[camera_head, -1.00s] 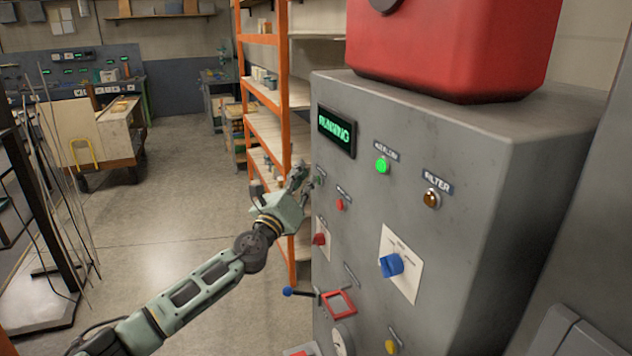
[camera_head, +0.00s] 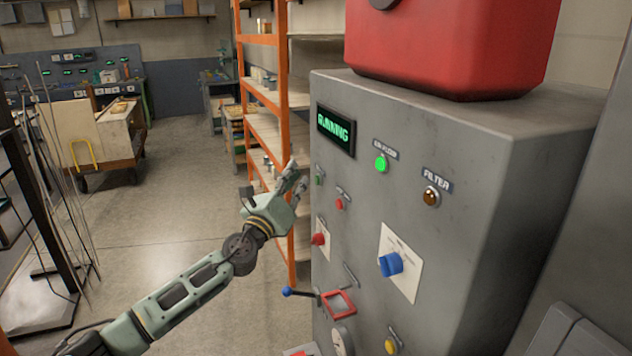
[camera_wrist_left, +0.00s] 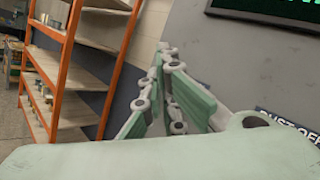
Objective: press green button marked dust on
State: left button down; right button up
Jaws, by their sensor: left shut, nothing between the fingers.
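The green button (camera_head: 319,180) is small and sits at the left edge of the grey cabinet's front panel (camera_head: 365,215), below a display (camera_head: 336,130) with green letters that read RUNNING. My left gripper (camera_head: 297,174) is shut and empty, just left of the button and apart from the panel. In the left wrist view its closed fingers (camera_wrist_left: 163,65) point up beside the grey panel. A label reading DUST OFF (camera_wrist_left: 290,128) is partly hidden there by the gripper. The green button cannot be made out in that view. My right gripper is not in view.
A red button (camera_head: 339,203), a larger red knob (camera_head: 318,239) and a blue rotary knob (camera_head: 390,264) are on the panel. A lit green airflow lamp (camera_head: 382,164) is above them. An orange shelf rack (camera_head: 282,110) stands behind my gripper. A blue-tipped lever (camera_head: 289,292) sticks out lower down.

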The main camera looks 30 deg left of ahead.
pick_arm(q)
jog(key=shift+s+a+b, duration=0.7)
jog(key=shift+s+a, duration=0.85)
jog(key=shift+s, duration=0.25)
